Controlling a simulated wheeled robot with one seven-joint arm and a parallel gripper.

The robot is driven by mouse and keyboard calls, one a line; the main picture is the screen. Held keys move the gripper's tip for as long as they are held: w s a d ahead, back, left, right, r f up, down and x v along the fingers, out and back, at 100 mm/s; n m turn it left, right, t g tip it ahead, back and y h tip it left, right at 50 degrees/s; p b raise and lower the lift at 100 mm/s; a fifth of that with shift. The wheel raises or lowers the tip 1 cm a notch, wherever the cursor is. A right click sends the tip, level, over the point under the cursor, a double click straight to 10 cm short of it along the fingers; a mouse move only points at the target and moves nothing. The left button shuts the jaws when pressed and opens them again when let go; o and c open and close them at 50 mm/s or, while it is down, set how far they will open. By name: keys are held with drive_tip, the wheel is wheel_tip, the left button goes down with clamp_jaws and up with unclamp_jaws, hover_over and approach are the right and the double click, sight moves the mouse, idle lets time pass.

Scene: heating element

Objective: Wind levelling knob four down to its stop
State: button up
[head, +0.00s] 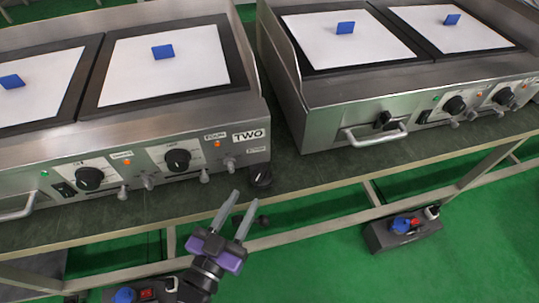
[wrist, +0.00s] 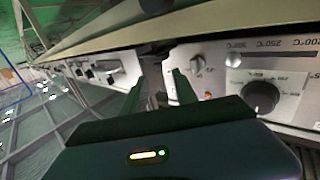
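The griddle marked TWO (head: 249,134) has small metal knobs along its lower front, including one (head: 204,176) and another (head: 230,163) near its right end. A small label (head: 215,136) above them is hard to read. A black round knob or foot (head: 261,175) sits under the right front corner. I cannot tell for certain which is levelling knob four. My gripper (head: 243,200) is open and empty in front of the bench edge, just below that corner, touching no knob. In the wrist view, the open fingers (wrist: 160,76) stand apart, with a metal knob (wrist: 197,63) to their right.
Black dials (head: 178,159) sit on the griddle's front panel. A second griddle (head: 350,113) stands to the right, with a protruding handle (head: 375,134). The dark bench top (head: 330,172) shows bare in front.

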sight(256, 182)
drive_tip(key=x, duration=0.9)
drive_tip(key=shift+s+d, duration=0.1)
clamp_jaws()
